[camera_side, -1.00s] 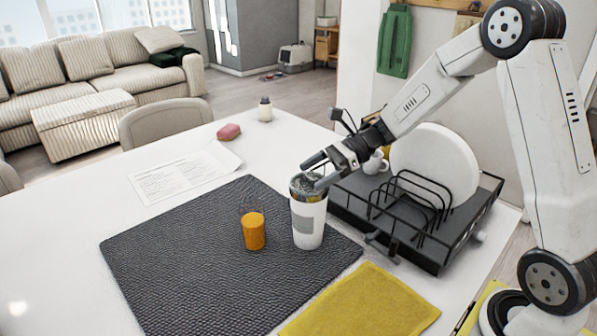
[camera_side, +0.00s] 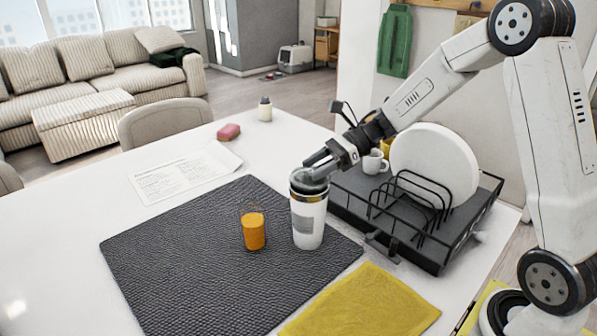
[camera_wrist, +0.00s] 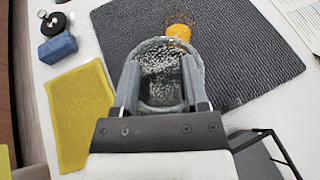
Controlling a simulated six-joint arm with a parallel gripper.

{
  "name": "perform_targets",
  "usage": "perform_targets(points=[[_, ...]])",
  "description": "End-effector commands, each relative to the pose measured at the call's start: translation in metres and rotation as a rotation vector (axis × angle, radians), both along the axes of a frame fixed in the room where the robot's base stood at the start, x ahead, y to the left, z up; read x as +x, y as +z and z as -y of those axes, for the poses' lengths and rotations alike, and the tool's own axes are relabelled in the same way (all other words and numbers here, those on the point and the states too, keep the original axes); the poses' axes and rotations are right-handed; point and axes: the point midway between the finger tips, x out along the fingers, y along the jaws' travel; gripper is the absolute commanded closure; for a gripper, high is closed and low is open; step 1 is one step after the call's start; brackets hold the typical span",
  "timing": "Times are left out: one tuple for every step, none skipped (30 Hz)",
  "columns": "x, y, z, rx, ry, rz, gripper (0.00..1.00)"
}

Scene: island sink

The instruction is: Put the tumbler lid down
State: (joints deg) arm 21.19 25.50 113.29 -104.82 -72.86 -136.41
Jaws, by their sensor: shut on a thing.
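The white tumbler (camera_side: 309,222) with a grey label stands upright on the dark mat. Its grey tumbler lid (camera_side: 306,181) is at the tumbler's top; I cannot tell whether it is seated or slightly raised. My gripper (camera_side: 318,166) is tilted down over the tumbler and shut on the lid. In the wrist view, the two fingers of my gripper (camera_wrist: 159,88) lie on either side of the speckled grey lid (camera_wrist: 160,62). The tumbler's body is mostly hidden there.
A glass of orange drink (camera_side: 253,231) stands just left of the tumbler on the dark mat (camera_side: 190,265). A black dish rack (camera_side: 440,245) with a white plate (camera_side: 433,165) and mug is close on the right. A yellow cloth (camera_side: 365,305) lies in front. The mat's left is clear.

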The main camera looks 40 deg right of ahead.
Motion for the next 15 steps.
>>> perform_targets(points=[[0.0, 0.006, 0.0, -0.002, 0.001, 0.004, 1.0], [0.0, 0.01, 0.0, -0.002, 0.0, 0.005, 1.0], [0.0, 0.015, 0.0, -0.002, 0.0, 0.004, 1.0], [-0.001, 0.018, 0.0, -0.001, 0.0, 0.003, 1.0], [-0.004, 0.021, 0.0, -0.001, 0.0, 0.003, 1.0], [-0.007, 0.025, 0.0, -0.002, 0.001, 0.004, 1.0], [-0.01, 0.027, 0.0, -0.001, 0.0, 0.003, 1.0], [-0.013, 0.031, 0.0, -0.001, 0.0, 0.003, 1.0], [-0.016, 0.035, 0.0, -0.001, -0.001, 0.003, 1.0], [-0.019, 0.038, 0.0, -0.001, -0.001, 0.003, 1.0], [-0.022, 0.042, 0.0, -0.002, 0.0, 0.004, 1.0], [-0.026, 0.047, 0.0, -0.002, -0.001, 0.004, 1.0], [-0.029, 0.05, 0.0, -0.002, 0.0, 0.004, 1.0], [-0.032, 0.054, 0.0, -0.002, 0.0, 0.004, 1.0], [-0.037, 0.059, 0.0, -0.002, 0.001, 0.004, 1.0]])
